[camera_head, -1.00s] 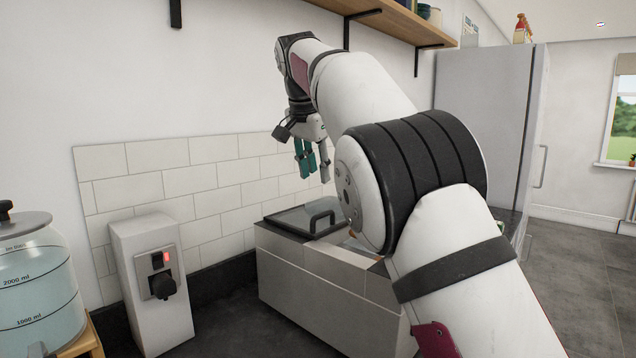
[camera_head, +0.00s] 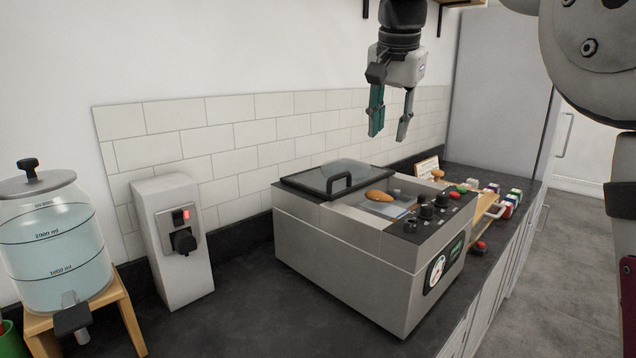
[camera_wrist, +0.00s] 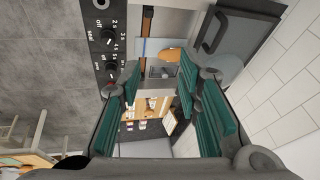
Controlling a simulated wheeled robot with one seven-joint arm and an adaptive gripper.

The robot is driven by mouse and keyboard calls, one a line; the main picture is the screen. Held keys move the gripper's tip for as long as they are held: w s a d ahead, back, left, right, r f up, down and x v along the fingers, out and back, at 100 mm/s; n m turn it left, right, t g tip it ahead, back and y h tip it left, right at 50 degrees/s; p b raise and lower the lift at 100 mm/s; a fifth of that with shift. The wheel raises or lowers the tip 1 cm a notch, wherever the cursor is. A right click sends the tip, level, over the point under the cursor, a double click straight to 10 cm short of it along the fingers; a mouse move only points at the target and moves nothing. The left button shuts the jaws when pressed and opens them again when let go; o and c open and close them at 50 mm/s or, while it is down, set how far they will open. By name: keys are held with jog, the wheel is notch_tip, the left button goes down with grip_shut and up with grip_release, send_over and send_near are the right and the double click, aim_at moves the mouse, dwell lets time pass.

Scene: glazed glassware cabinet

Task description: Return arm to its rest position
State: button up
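My gripper (camera_head: 390,112) hangs pointing down above the steel countertop machine, in front of the tiled wall. Its two teal-padded fingers are spread apart with nothing between them. In the wrist view my gripper (camera_wrist: 160,100) also shows open, with the fingers at left and right and the machine beyond. Part of my arm fills the upper right of the head view.
The steel machine (camera_head: 340,262) has knobs, a gauge, a dark handled lid (camera_head: 338,178) and an orange-brown item (camera_head: 379,195) inside. A socket post (camera_head: 172,240) and a water dispenser (camera_head: 50,240) stand left. Small boxes (camera_head: 507,205) lie right.

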jog(key=s+d+f+n+y, duration=0.1)
jog(key=s+d+f+n, duration=0.15)
jog(key=s, duration=0.65)
jog(key=s+d+f+n, duration=0.1)
jog(key=s+d+f, duration=0.2)
jog(key=s, duration=0.7)
jog(key=s+f+n, duration=0.4)
jog(key=s+f, duration=1)
jog(key=s, duration=0.2)
jog(key=shift+d+h, duration=0.3)
jog(key=shift+d, duration=0.1)
